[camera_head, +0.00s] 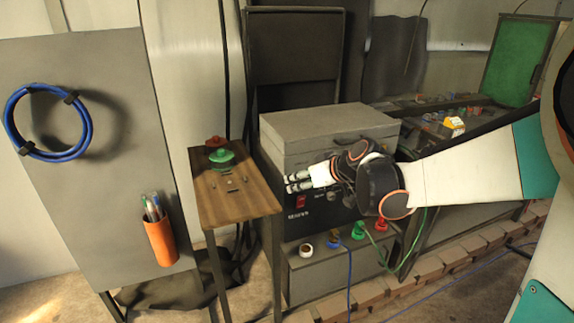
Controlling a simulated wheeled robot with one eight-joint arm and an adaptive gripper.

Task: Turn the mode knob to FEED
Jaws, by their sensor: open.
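A grey machine box (326,125) with a black front panel (322,217) stands at the centre. A red switch (300,202) and small white lettering show on the panel; the lettering is too small to read. No mode knob or FEED mark can be made out for certain; my gripper and arm cover part of the panel. My gripper (288,184) is open and empty, its fingers pointing left across the upper front of the box. Whether it touches the panel cannot be told.
A small wooden table (222,200) with red and green parts stands left of the box. Blue, green and red connectors with cables sit on a lower grey box (318,272). A grey board (95,215) stands far left. A cluttered bench (470,128) lies behind my arm.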

